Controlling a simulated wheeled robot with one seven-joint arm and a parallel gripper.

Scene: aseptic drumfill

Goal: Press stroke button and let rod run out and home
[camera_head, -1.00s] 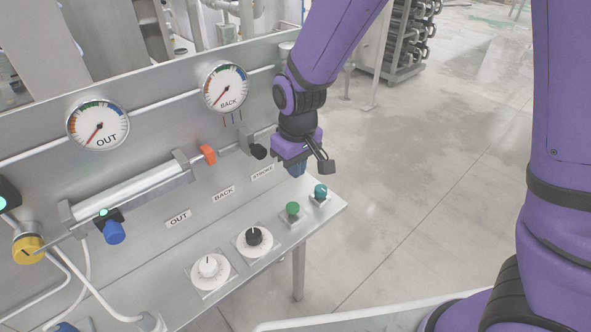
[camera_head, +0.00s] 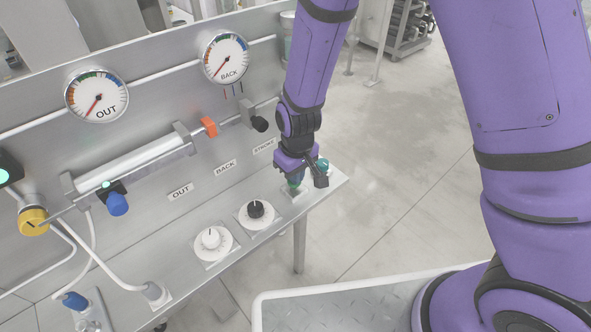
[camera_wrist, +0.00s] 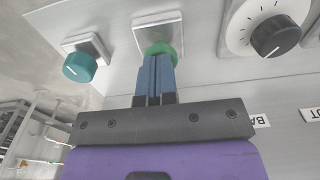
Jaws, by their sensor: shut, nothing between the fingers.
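The green stroke button (camera_wrist: 160,47) sits on a square plate below the "STROKE" label (camera_head: 264,146). My gripper (camera_head: 296,184) is shut and empty, pointing down over it and hiding most of it in the head view. In the wrist view the blue fingertips (camera_wrist: 156,60) overlap the green cap; I cannot tell whether they touch or press it. The silver cylinder (camera_head: 135,165) lies along the panel, with a thin rod and an orange block (camera_head: 208,126) at its right end, left of a black-tipped stop (camera_head: 258,123).
A teal knob (camera_wrist: 79,67) stands close beside the button. A black knob (camera_head: 255,210) and white knob (camera_head: 211,239) are to its left. The OUT gauge (camera_head: 97,97) and BACK gauge (camera_head: 226,58) are on the panel. Open floor lies right of the bench.

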